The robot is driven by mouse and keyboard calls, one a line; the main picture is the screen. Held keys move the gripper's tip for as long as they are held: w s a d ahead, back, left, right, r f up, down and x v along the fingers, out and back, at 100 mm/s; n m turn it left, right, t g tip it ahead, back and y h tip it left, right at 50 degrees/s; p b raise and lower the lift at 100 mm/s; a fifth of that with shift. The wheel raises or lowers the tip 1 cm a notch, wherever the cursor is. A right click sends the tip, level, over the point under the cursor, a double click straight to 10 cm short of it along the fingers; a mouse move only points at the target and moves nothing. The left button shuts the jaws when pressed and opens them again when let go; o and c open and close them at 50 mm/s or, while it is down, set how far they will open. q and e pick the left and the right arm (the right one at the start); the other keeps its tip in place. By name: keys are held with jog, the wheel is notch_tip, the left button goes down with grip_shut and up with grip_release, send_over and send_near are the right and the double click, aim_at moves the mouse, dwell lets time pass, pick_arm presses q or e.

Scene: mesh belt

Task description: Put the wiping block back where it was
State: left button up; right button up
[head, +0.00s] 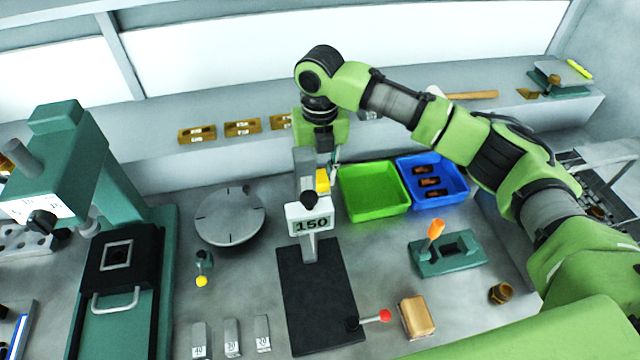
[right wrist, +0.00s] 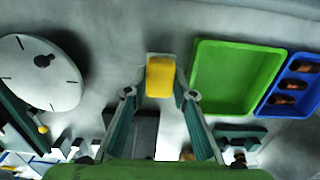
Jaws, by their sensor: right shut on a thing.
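The yellow wiping block (head: 322,181) is in the middle of the head view, partly hidden behind the post with the "150" sign. It also shows in the right wrist view (right wrist: 160,77), where a pale edge shows around its top. My right gripper (right wrist: 161,86) is shut on it, one finger at each side. In the head view the right gripper (head: 326,168) points down behind the post, left of the green tray, and its fingers are largely hidden. I cannot tell whether the block touches the bench. My left gripper is not in view.
The green tray (head: 346,205) and the blue tray (head: 462,190) with brown parts stand right of the gripper. A round grey disc (head: 230,216) is at left. The "150" post (head: 308,245) rises close in front. A tan block (head: 416,316) lies at the front.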

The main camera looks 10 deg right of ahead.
aim_at(320, 177)
notch_tip(320, 177, down, 3)
jog(key=shift+p, duration=0.35)
jog(key=shift+f, duration=0.45)
jog(key=shift+f, duration=0.1)
jog(key=o, duration=1.1)
jog(key=shift+c, duration=0.2)
notch_tip(320, 177, up, 12)
jog(key=b, duration=0.2)
jog(key=shift+b, duration=0.35)
